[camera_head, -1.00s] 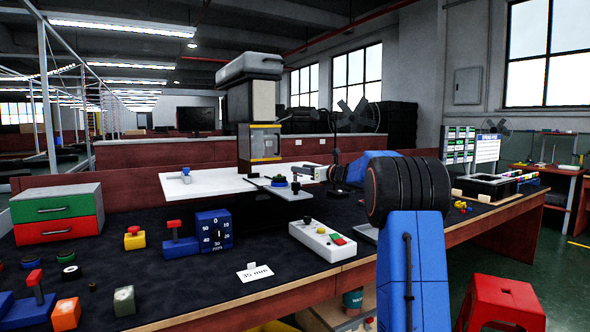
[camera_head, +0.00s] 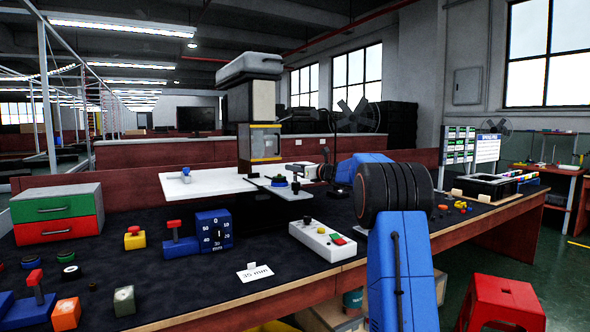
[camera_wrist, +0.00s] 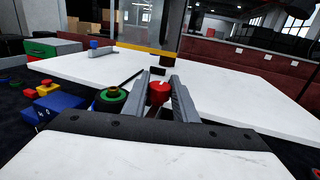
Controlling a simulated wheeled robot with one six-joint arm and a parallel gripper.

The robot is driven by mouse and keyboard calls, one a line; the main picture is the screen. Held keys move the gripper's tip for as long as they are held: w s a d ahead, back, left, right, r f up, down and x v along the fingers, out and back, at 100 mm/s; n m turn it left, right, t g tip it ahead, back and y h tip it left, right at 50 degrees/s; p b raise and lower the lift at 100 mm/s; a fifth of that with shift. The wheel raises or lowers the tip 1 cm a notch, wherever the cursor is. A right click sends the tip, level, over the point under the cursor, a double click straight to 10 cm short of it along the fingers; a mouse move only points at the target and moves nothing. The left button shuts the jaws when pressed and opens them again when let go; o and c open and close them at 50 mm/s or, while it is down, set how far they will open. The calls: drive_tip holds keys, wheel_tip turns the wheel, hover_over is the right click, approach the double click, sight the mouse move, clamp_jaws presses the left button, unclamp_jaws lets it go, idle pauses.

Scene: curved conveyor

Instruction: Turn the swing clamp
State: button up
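The swing clamp appears to be the small dark post (camera_head: 296,185) on the grey plate at the right end of the white machine table. In the wrist view its top is a round red knob (camera_wrist: 160,92) with a pale mark. My gripper (camera_wrist: 160,85) has its two grey fingers apart, one on each side of the red knob. I cannot tell whether they touch it. In the head view my gripper (camera_head: 300,171) is beside the post, coming in from the right. The lower part of the clamp is hidden in the wrist view.
The white machine table (camera_head: 225,185) lies below the grey machine head (camera_head: 250,68). A control box with buttons (camera_head: 323,240) and a blue dial block (camera_head: 214,231) stand in front.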

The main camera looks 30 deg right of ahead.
drive_tip(key=shift+a+m+h, duration=0.1)
drive_tip(key=shift+m+h, duration=0.3)
drive_tip(key=shift+h, duration=0.2)
drive_tip(key=shift+m+t+h, duration=0.3)
drive_tip(key=shift+m+h, duration=0.2)
drive_tip(key=shift+h, duration=0.1)
drive_tip(key=shift+m+h, duration=0.9)
drive_tip(key=shift+h, duration=0.7)
drive_tip(key=shift+m+h, duration=1.2)
drive_tip(key=shift+h, duration=0.6)
drive_tip(key=o, duration=1)
drive_tip(key=shift+o, duration=0.2)
drive_tip(key=v, duration=1.7)
drive_tip(key=shift+s+r, duration=0.2)
